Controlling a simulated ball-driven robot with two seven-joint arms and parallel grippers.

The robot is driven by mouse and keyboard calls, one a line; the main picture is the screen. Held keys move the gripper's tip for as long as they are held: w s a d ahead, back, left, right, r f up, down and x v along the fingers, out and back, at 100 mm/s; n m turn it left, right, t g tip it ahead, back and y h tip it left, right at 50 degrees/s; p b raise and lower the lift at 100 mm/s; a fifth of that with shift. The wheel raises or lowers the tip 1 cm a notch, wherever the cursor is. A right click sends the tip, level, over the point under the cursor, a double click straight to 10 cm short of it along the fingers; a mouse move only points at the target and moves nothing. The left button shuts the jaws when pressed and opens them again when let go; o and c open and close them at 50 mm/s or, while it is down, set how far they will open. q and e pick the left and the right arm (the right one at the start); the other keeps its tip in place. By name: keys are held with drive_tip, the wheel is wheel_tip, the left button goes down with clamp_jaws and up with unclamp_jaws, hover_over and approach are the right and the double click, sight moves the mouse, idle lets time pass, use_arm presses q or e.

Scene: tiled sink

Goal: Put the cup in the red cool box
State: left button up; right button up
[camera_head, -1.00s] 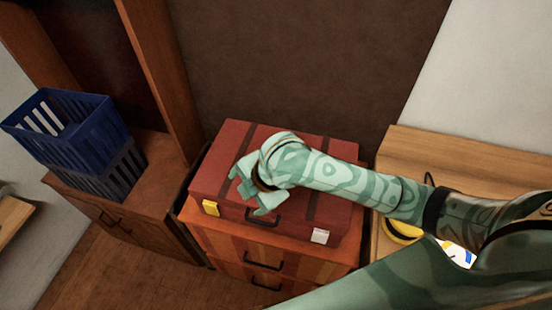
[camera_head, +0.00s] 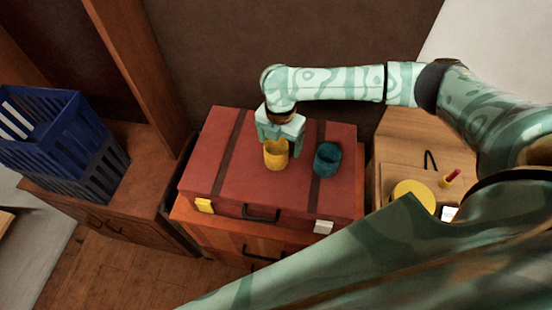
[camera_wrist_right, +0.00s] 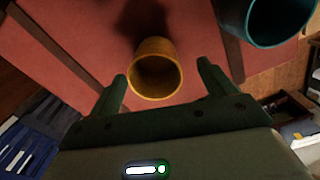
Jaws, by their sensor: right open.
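The red box (camera_head: 205,172) is a suitcase-like case with dark straps, a front handle and yellow and white latches; its lid is shut. A yellow cup (camera_head: 276,157) and a teal cup (camera_head: 327,160) stand on the lid, the teal one to the right. My right gripper (camera_head: 280,146) is open just above the yellow cup, pointing down. In the right wrist view the yellow cup (camera_wrist_right: 155,76) lies between the open fingers (camera_wrist_right: 162,72), with gaps on both sides; the teal cup (camera_wrist_right: 270,20) is at the upper right. My left gripper is not in view.
The red box sits on a wooden drawer cabinet (camera_head: 230,232). Blue crates (camera_head: 60,140) stand on a cabinet at left. At right a wooden surface (camera_head: 395,150) holds a round yellow item (camera_head: 413,193) and small objects. A brown wall is behind.

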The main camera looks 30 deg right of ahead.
sight(277, 153)
drive_tip(key=f, duration=0.4)
drive_tip(key=f+b, duration=0.1)
drive_tip(key=shift+w+a+f, duration=0.15)
drive_tip(key=shift+w+f, duration=0.2)
drive_tip(key=shift+f, duration=0.05)
drive_tip(key=c, duration=1.1)
drive_tip(key=shift+r, duration=0.1)
